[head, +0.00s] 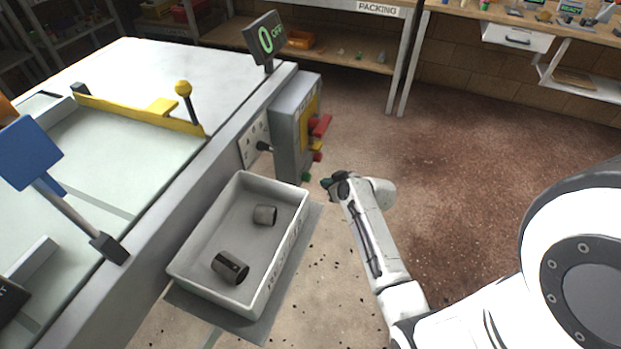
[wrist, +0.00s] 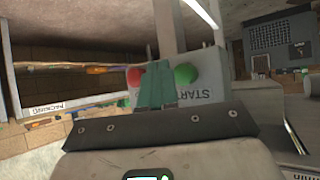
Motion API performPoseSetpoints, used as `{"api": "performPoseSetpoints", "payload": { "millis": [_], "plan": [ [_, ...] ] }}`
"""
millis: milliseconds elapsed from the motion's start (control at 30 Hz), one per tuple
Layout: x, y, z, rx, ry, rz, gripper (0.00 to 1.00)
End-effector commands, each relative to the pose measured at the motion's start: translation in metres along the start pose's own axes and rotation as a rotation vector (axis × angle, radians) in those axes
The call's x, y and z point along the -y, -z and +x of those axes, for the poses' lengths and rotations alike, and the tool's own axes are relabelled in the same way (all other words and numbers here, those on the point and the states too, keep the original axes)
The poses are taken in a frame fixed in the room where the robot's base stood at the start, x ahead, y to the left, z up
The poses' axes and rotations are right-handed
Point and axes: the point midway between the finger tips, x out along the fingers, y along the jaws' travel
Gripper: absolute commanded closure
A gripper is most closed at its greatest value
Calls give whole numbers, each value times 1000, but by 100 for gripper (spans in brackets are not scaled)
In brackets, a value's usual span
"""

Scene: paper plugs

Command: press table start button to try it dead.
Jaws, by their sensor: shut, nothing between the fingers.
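The table's control box (head: 288,118) is fixed to the end of the table. Its green start button (head: 306,177) sits low on its face, and a red button (head: 317,157) is above it. In the wrist view the green button (wrist: 186,73) lies just right of my fingers, over an upside-down START label, with the red button (wrist: 134,77) on the left. My gripper (head: 328,183) is shut and empty, its teal fingers (wrist: 157,85) together in front of the box. In the head view it is close beside the green button; I cannot tell if they touch.
A display (head: 265,39) on the table reads 0 OFF. A socket panel (head: 254,139) with a black plug (head: 264,147) is left of the box. A grey tray (head: 180,274) holding two dark cylinders stands below. The floor to the right is clear.

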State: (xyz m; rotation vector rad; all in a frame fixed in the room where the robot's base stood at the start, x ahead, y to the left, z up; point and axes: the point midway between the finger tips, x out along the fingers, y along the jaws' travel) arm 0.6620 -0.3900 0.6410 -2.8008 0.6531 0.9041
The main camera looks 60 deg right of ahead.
Motion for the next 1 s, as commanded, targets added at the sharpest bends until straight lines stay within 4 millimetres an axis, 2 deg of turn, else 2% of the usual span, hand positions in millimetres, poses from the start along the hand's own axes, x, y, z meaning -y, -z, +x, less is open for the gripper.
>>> {"api": "performPoseSetpoints", "payload": {
  "millis": [267, 1000],
  "plan": [
    [8, 7, 10, 0, 1, -1, 100],
    [8, 7, 10, 0, 0, -1, 100]
  ]
}}
